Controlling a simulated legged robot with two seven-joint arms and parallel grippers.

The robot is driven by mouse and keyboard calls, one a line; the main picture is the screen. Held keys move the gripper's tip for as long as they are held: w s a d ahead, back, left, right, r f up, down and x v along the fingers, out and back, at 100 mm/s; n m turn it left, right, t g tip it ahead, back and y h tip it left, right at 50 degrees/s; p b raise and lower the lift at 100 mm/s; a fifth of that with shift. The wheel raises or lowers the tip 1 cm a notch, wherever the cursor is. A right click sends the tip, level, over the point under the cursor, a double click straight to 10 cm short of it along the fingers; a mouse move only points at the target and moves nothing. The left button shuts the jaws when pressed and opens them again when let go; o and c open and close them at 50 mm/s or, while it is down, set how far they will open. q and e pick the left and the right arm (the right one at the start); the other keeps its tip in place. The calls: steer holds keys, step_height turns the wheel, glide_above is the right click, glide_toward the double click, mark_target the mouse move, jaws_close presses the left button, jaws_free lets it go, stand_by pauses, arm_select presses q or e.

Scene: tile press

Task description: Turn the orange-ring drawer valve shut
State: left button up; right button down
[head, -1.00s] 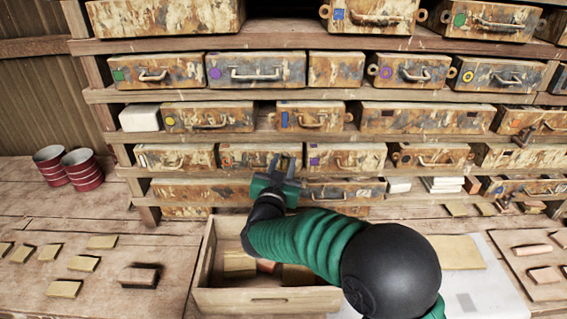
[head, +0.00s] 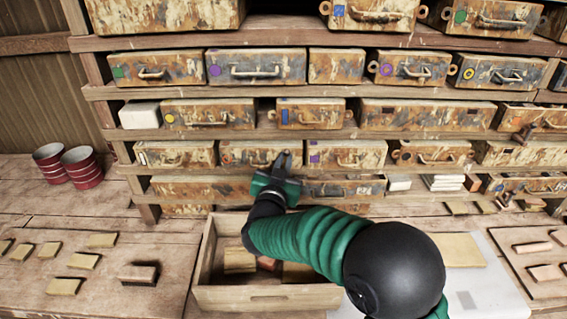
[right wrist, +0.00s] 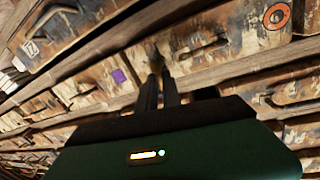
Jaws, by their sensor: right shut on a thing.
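The orange-ring drawer (head: 250,150) is a rusty, paint-worn box in the fourth row of the rack in the head view. Its orange ring (right wrist: 277,16) shows clearly at the upper right of the right wrist view, past a curved handle (right wrist: 203,50). My right gripper (head: 283,158) is at the drawer's right end, with its dark fingers close together. In the right wrist view the fingertips (right wrist: 158,78) meet a small brownish valve (right wrist: 155,56) at the drawer's end. The fingers hide most of the valve, so its angle cannot be told. My left gripper is not in view.
A purple-square drawer (head: 348,153) is just right of my gripper. An open wooden crate (head: 265,299) with blocks stands below my right arm. Shelf boards run above and below the drawer.

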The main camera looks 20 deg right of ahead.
steer(key=m+b, duration=0.2)
steer(key=m, duration=0.1)
steer(key=d+m+y+b, duration=0.1)
steer(key=m+b, duration=0.1)
steer(key=m, duration=0.1)
steer(key=d+f+m+b, duration=0.1)
steer(key=m+b, duration=0.1)
steer(key=m, duration=0.2)
steer(key=shift+s+g+y+b, duration=0.25)
steer(key=shift+g+y+b, duration=0.05)
steer(key=shift+g+b, duration=0.1)
steer(key=shift+d+f+m+y+b, duration=0.15)
steer(key=shift+m+y+b, duration=0.1)
steer(key=shift+m+b, duration=0.4)
steer(key=shift+f+m+y+b, duration=0.15)
steer(key=shift+m+y+b, duration=0.15)
steer(key=shift+m+b, duration=0.4)
steer(key=shift+d+f+m+y+b, duration=0.15)
steer(key=shift+m+y+b, duration=0.1)
steer(key=shift+m+b, duration=0.4)
steer(key=shift+a, duration=0.1)
steer(key=c, duration=1.7)
jaws_free()
steer(key=shift+s+f, duration=0.1)
steer(key=shift+o, duration=0.8)
